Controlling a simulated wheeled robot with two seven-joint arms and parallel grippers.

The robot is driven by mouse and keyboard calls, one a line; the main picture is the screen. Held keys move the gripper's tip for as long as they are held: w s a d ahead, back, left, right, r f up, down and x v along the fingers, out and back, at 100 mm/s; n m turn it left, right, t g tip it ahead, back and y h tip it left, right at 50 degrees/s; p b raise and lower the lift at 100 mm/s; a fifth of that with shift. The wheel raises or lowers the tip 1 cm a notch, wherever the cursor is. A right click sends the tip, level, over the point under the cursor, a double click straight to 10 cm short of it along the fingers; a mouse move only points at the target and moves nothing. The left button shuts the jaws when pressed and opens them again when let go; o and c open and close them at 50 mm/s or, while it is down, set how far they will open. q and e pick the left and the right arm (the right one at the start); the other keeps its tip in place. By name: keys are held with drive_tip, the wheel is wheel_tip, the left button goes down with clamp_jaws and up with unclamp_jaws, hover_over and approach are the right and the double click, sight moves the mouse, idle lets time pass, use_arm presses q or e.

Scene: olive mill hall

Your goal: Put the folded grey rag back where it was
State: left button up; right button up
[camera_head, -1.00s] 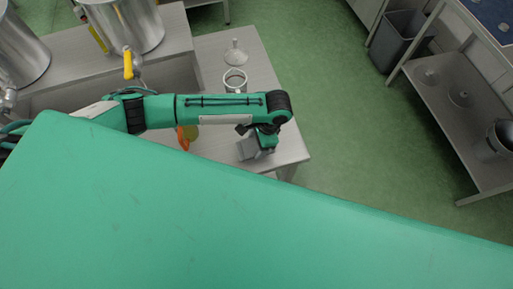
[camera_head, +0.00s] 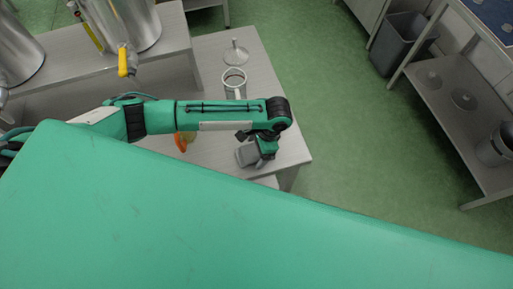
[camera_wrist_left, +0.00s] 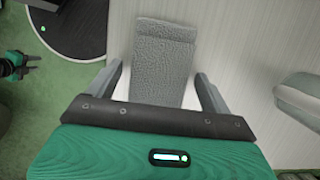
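The folded grey rag (camera_head: 247,153) lies near the front right corner of the steel table, beside my left gripper (camera_head: 263,150). In the left wrist view the rag (camera_wrist_left: 162,62) is a textured grey oblong on the pale tabletop. My left gripper (camera_wrist_left: 157,82) is open there, one finger on each side of the rag's near part, with a visible gap on both sides. The rag's near end is hidden by the gripper body. My right gripper (camera_wrist_left: 32,64) shows small at the left edge of the wrist view, its fingers apart, with nothing visible between them.
A metal jug (camera_head: 235,80) and a funnel (camera_head: 236,54) stand farther back on the table (camera_head: 257,72). An orange bottle (camera_head: 182,140) is partly hidden by my arm. Steel tanks (camera_head: 135,22) stand left. Green floor lies open to the right, before a grey bin (camera_head: 402,42) and shelving.

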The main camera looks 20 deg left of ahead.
use_arm(q)
drive_tip(key=shift+d+r, duration=0.15)
drive_tip(key=shift+r, duration=0.4)
drive_tip(key=b+v, duration=0.2)
drive_tip(key=v, duration=0.9)
drive_tip(key=shift+b, duration=0.4)
drive_tip(key=shift+s, duration=0.1)
